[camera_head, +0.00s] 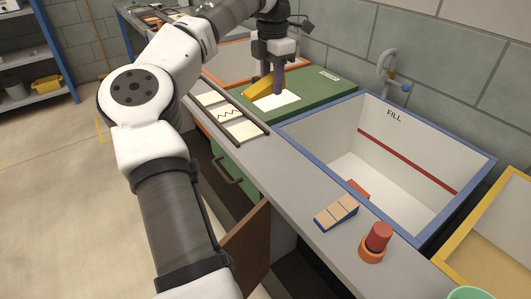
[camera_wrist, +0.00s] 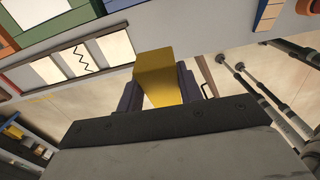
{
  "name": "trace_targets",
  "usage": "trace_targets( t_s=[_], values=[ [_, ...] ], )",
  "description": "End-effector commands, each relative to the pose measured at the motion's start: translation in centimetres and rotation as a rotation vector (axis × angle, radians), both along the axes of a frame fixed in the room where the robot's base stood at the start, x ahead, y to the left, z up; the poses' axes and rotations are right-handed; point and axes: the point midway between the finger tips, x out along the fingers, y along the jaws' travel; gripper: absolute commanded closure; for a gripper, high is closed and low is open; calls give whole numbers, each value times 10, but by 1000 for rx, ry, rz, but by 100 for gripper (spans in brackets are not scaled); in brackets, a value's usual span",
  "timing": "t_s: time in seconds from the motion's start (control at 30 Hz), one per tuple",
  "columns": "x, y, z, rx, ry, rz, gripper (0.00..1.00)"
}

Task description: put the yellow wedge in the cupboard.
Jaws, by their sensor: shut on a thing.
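The yellow wedge (camera_head: 261,88) is between the purple fingers of my gripper (camera_head: 267,82), which is shut on it. In the head view it appears in front of the green board with a white patch; its height above the counter is hard to tell. In the wrist view the wedge (camera_wrist: 158,74) sits between both fingers, with the counter edge and floor behind it. The cupboard is under the counter, with a brown door (camera_head: 246,246) standing open and a dark opening (camera_head: 292,272) to its right. Its inside is mostly hidden.
A green drawer front (camera_head: 226,170) with a handle is beside the door. A blue-rimmed basin (camera_head: 335,110) lies behind. Floor at left is clear.

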Motion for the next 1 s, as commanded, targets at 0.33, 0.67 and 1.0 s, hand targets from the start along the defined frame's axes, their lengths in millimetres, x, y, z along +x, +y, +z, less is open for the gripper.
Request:
trace_targets(
  t_s=[0.33,0.67,1.0],
  values=[
    [-1,1,-33,1,4,-3,97],
    [-1,0,-120,-1,4,-4,97],
    [0,0,-161,0,0,-1,97]
  ],
)
